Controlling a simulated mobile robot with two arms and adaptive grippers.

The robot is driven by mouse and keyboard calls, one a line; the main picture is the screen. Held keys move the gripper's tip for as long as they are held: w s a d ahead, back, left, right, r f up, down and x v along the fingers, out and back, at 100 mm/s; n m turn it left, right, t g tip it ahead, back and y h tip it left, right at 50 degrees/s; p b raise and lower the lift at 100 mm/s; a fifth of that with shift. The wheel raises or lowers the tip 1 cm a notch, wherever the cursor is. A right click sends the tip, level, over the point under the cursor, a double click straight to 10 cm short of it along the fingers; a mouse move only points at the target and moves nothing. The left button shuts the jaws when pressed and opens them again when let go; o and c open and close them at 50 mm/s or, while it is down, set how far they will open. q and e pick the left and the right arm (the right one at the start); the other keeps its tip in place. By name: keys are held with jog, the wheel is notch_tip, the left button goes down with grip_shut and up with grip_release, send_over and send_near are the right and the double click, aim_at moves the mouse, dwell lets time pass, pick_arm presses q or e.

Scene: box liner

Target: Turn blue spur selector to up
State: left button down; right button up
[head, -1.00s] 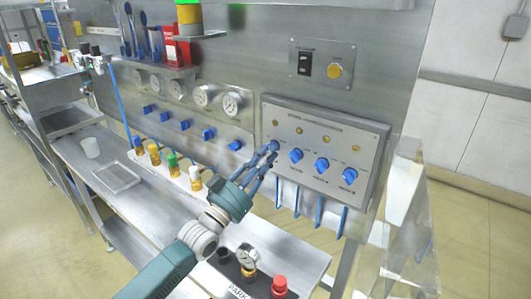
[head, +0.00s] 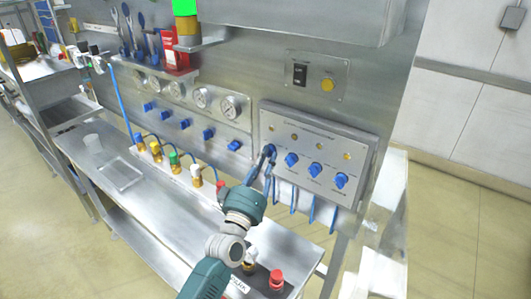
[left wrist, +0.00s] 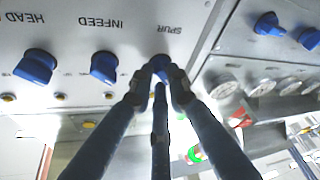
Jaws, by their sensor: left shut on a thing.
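The blue spur selector (left wrist: 160,63) is a round knob under the SPUR label, which reads upside down in the left wrist view. It is at the left end of a row of blue knobs on the grey control panel (head: 347,127). My left gripper (head: 268,151) reaches up to it from below in the head view. Its fingertips (left wrist: 160,82) are closed around the knob and hide most of it, so I cannot tell which way its pointer faces. My right gripper is in neither view.
The blue INFEED (left wrist: 104,67) and HEAD (left wrist: 36,66) knobs sit close beside it. Blue hoses (head: 293,200) hang under the panel. A red button (head: 277,279) and gauge stand on the bench below. Pressure gauges (head: 231,108) and blue valves (head: 234,145) are to the left.

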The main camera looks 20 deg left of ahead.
pick_arm(q)
jog(key=shift+a+r+n+y+p, duration=0.1)
jog(key=shift+r+n+y+p, duration=0.25)
jog(key=shift+n, duration=0.25)
jog(key=c, duration=1.7)
grip_release()
jog(key=shift+o, duration=0.2)
jog(key=s+r+v, duration=0.1)
jog(key=r+v, duration=0.2)
jog(key=v, duration=1.3)
jog(key=shift+s, duration=0.2)
